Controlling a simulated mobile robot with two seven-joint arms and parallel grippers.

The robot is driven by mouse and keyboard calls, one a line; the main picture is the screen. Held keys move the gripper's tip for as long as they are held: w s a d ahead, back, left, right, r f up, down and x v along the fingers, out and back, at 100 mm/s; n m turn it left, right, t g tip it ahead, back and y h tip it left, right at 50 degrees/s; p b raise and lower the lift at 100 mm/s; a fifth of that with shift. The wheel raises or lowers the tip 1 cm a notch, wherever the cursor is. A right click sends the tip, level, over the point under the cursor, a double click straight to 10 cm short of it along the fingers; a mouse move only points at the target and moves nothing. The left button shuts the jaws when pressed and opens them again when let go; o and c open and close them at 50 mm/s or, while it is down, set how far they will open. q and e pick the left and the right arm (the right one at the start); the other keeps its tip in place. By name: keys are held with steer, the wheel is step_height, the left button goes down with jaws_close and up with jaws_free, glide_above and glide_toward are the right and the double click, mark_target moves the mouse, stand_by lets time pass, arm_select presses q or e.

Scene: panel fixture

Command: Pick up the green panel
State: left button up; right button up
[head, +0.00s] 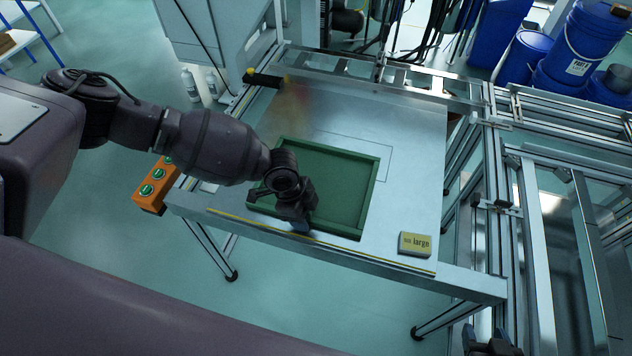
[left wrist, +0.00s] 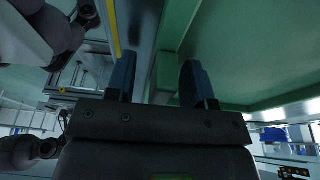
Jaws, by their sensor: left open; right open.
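The green panel (head: 340,185) is a shallow rectangular tray-like piece with a raised rim. It lies on the metal table (head: 400,140) in the head view. My left gripper (head: 300,226) is at the panel's near edge, toward its left corner. In the left wrist view the two blue fingers (left wrist: 158,80) are apart, with the green panel's rim (left wrist: 178,40) between them and its face beyond the right finger. Whether the fingers touch the rim cannot be told. Part of my right gripper (head: 490,347) shows at the bottom right edge of the head view, away from the panel.
A yellow box marked "large" (head: 415,244) sits at the table's near right. An orange button box (head: 156,186) is at the left edge. A metal frame (head: 375,75) runs along the back. Blue barrels (head: 580,45) stand at the back right.

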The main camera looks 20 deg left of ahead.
arm_select(q)
jaws_close()
steer(key=shift+r, duration=0.1)
steer(key=shift+r, duration=0.1)
